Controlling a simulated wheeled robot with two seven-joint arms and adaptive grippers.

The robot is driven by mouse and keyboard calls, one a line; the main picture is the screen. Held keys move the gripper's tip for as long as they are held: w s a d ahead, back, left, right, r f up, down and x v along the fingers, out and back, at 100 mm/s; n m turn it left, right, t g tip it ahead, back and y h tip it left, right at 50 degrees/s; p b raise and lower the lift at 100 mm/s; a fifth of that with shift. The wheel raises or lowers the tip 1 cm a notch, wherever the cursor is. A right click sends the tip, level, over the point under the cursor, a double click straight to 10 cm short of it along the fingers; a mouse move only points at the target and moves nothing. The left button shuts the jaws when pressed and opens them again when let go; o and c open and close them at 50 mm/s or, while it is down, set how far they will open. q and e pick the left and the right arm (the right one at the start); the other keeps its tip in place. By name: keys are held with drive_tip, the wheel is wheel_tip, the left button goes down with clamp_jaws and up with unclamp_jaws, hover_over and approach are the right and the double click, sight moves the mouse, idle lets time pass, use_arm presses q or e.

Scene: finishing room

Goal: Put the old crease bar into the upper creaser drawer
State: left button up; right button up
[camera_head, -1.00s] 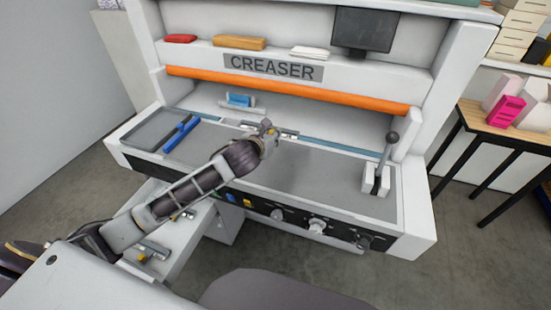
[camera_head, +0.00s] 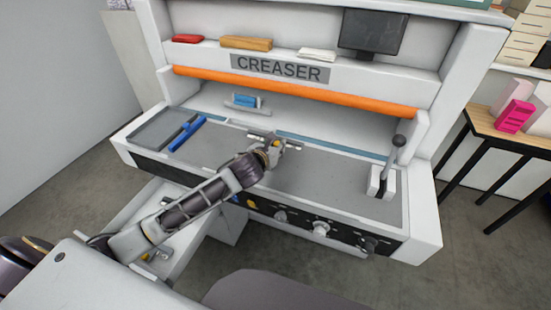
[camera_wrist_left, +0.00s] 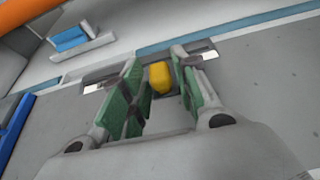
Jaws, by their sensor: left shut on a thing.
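The old crease bar (camera_head: 294,148), a short metal bar, is at my left gripper (camera_head: 274,148), just in front of the blue-edged slot along the creaser bed. In the left wrist view, my left gripper (camera_wrist_left: 157,90) has green-padded fingers on both sides of the bar's yellow grip (camera_wrist_left: 160,77). It is shut on it, and the metal ends show beyond the fingers. The gap under the bar is hard to judge. A white drawer (camera_head: 178,243) stands open below the bed at the lower left, partly hidden by my left arm. My right gripper is out of view.
A blue bar (camera_head: 187,133) lies by the grey tray (camera_head: 158,127) on the bed's left. A lever (camera_head: 390,165) stands at right.

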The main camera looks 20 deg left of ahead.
use_arm(q)
drive_tip(key=shift+f, duration=0.85)
drive_tip(key=shift+f, duration=0.1)
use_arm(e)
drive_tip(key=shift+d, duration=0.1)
use_arm(q)
drive_tip(key=shift+f, duration=1.8)
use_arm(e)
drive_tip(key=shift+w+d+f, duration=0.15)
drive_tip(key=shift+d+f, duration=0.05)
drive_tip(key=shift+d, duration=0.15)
use_arm(q)
drive_tip(key=shift+f, duration=0.1)
drive_tip(key=o, duration=0.9)
drive_tip(key=shift+o, duration=0.8)
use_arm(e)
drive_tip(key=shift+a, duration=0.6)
